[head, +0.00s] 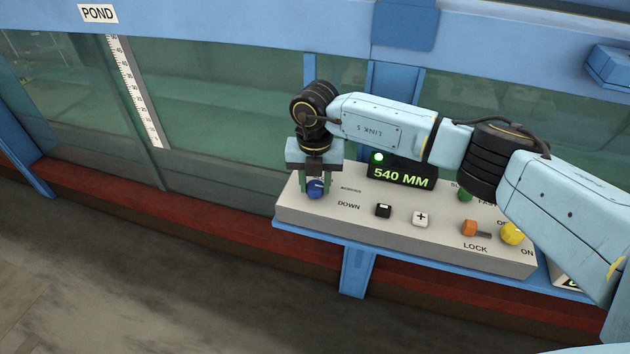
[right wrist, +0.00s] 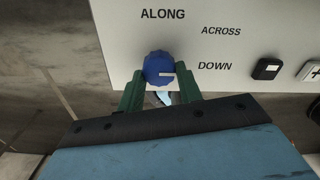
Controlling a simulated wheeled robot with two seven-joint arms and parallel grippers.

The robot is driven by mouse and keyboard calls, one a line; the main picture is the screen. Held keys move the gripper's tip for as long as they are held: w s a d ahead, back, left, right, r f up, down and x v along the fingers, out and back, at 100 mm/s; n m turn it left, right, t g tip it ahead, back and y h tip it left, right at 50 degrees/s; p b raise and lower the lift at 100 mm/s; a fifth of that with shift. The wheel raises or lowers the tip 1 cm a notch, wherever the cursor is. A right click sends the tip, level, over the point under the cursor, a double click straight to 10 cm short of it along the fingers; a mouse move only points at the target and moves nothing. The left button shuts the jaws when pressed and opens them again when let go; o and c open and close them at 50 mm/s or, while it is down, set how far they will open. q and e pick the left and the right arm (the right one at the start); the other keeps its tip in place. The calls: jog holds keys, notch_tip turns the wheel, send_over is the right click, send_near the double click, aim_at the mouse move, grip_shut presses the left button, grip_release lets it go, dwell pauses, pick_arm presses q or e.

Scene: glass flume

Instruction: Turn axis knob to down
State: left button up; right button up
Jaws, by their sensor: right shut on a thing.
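The axis knob (head: 316,190) is a blue ribbed knob at the left end of the grey control panel (head: 385,235). In the right wrist view the blue knob (right wrist: 157,66) shows a white pointer line aimed to the right, toward the word DOWN (right wrist: 215,66). ALONG (right wrist: 163,14) is printed above the knob and ACROSS (right wrist: 221,30) to its upper right. My right gripper (head: 315,184) is over the knob from above, its green fingers shut on the knob's two sides. My left gripper is not in view.
The panel also bears a black button (head: 383,211), a white plus button (head: 421,219), an orange lock lever (head: 470,228) and a yellow knob (head: 512,233). A display (head: 402,175) reads 540 MM beside a lit green lamp. The glass flume (head: 220,110) stands behind.

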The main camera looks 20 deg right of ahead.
aim_at(315, 187)
jog(key=o, duration=1)
jog(key=shift+r, duration=0.1)
notch_tip(315, 187, up, 13)
jog(key=shift+r+b, duration=0.15)
jog(key=shift+b, duration=0.2)
